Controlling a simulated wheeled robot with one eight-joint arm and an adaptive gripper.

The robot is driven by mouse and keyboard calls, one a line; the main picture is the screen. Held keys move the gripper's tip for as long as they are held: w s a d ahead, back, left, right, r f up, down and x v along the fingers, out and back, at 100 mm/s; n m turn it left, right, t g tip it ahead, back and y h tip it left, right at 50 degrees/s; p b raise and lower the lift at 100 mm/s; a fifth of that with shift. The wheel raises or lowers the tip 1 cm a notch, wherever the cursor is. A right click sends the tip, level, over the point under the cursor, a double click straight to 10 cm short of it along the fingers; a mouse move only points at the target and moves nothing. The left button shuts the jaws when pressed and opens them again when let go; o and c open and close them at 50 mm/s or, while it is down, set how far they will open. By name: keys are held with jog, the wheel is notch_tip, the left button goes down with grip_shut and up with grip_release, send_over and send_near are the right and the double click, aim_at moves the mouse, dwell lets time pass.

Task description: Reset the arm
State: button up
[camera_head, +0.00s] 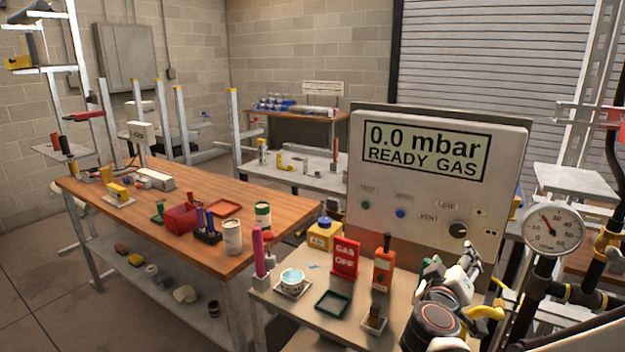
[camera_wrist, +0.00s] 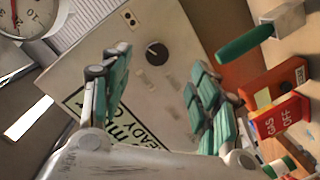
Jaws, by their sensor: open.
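My gripper (camera_head: 452,272) is in the lower right of the head view, in front of the panel and above the right side of the small bench. In the wrist view its two teal-padded fingers (camera_wrist: 155,82) stand wide apart with nothing between them. The grey control panel (camera_wrist: 190,25) lies beyond the fingers, and its dark knob (camera_wrist: 157,53) shows in the gap. In the head view the panel (camera_head: 362,150) reads "0.0 mbar READY GAS". My arm hides part of the bench's right side.
The bench (camera_head: 300,315) holds a red GAS OFF sign (camera_head: 345,258), an orange device (camera_head: 383,268), a green tray (camera_head: 332,303) and a cup (camera_head: 291,279). A pressure gauge (camera_head: 553,230) with pipes stands at right. A wooden workbench (camera_head: 160,220) is at left; floor shows at lower left.

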jog(key=s+a+f+g+y, duration=0.2)
jog(key=s+a+y, duration=0.3)
jog(key=s, duration=0.5)
jog(key=s+a+f+m+g+y, duration=0.1)
jog(key=s+a+g+y, duration=0.3)
jog(key=s+a, duration=0.4)
jog(key=shift+s+f+m+y, duration=0.3)
jog(key=shift+s+f+y, duration=0.1)
jog(key=shift+s, duration=0.5)
